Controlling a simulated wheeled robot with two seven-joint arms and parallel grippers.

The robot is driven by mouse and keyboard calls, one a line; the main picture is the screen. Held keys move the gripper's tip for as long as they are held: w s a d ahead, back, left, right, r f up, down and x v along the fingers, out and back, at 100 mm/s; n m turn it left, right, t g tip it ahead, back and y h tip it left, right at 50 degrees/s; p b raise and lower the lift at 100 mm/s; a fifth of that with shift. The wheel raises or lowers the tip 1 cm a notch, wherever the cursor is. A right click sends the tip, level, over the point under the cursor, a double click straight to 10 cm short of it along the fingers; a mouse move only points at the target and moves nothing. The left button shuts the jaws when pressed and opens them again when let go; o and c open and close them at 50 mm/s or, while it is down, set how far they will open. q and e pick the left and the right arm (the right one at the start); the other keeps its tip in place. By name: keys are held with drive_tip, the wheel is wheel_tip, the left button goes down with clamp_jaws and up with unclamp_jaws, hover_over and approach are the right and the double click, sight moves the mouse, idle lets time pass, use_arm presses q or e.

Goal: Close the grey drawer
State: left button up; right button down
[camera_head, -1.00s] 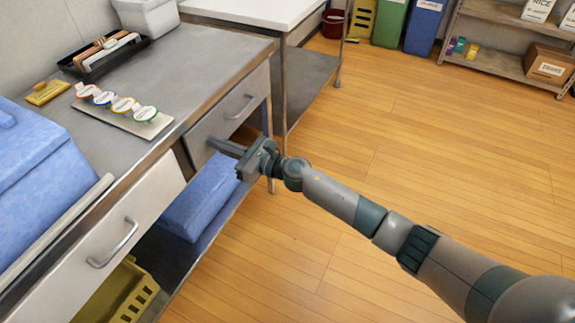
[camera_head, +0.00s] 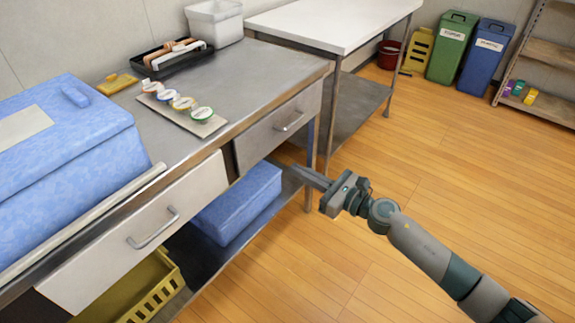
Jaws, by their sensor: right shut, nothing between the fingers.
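The grey drawer (camera_head: 262,138) is set under the metal counter (camera_head: 262,70), at its far end. Its front looks about flush with the counter edge, with no open interior showing. Its bar handle (camera_head: 290,122) is unobstructed. My right gripper (camera_head: 300,174) is shut and empty. It points left, below and to the right of the drawer front in the picture, and appears apart from it. My left gripper is not in view.
A blue box (camera_head: 235,205) and a yellow crate (camera_head: 150,290) sit below the drawers. A large blue container (camera_head: 70,140), a plate of small round items (camera_head: 205,128) and a black tray (camera_head: 170,65) stand on the counter. The wooden floor (camera_head: 440,170) at right is clear.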

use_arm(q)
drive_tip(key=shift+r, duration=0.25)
use_arm(e)
drive_tip(key=shift+v, duration=0.75)
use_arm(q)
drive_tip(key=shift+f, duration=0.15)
use_arm(e)
drive_tip(key=shift+f, duration=0.15)
